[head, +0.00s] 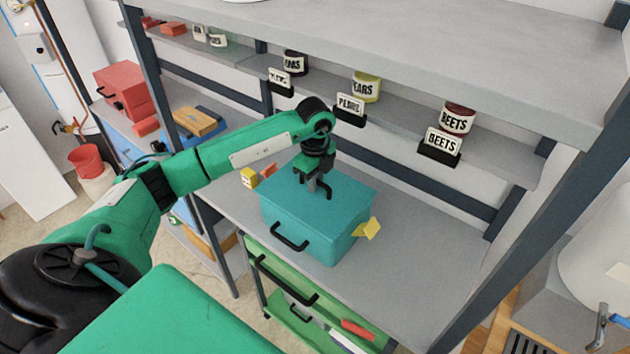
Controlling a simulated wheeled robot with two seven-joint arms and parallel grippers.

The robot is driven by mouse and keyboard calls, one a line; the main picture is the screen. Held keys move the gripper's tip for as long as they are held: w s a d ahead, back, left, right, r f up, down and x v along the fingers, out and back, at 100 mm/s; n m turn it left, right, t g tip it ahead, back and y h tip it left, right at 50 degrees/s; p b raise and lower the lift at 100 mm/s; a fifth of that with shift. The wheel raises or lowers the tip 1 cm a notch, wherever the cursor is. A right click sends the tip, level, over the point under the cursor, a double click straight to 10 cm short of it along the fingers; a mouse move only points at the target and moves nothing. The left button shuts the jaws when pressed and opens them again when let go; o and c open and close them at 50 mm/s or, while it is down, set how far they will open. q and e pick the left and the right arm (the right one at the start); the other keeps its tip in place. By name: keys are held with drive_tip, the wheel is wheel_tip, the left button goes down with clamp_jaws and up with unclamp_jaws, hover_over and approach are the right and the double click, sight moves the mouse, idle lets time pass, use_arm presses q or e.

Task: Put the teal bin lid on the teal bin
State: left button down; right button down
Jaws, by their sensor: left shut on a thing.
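The teal bin (330,240) stands on the grey bench shelf, with a black handle on its front. The teal bin lid (348,192) lies over the bin's top; whether it is fully seated or slightly raised I cannot tell. My left gripper (318,188) points down over the middle of the lid, shut on its dark handle. The gripper's fingers partly hide the handle. My right gripper is not in view.
A yellow piece (368,229) sits at the bin's right side, and a yellow block (248,179) behind its left. A shelf above holds labelled cans such as beets (455,120). A green cart (283,275) stands below. The bench to the right is clear.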

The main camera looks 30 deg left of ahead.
use_arm(q)
drive_tip(key=shift+f+b, duration=0.3)
drive_tip(key=shift+f, duration=0.05)
idle(0.6)
drive_tip(key=shift+f, duration=0.15)
idle(0.3)
drive_tip(key=c, duration=1.4)
unclamp_jaws()
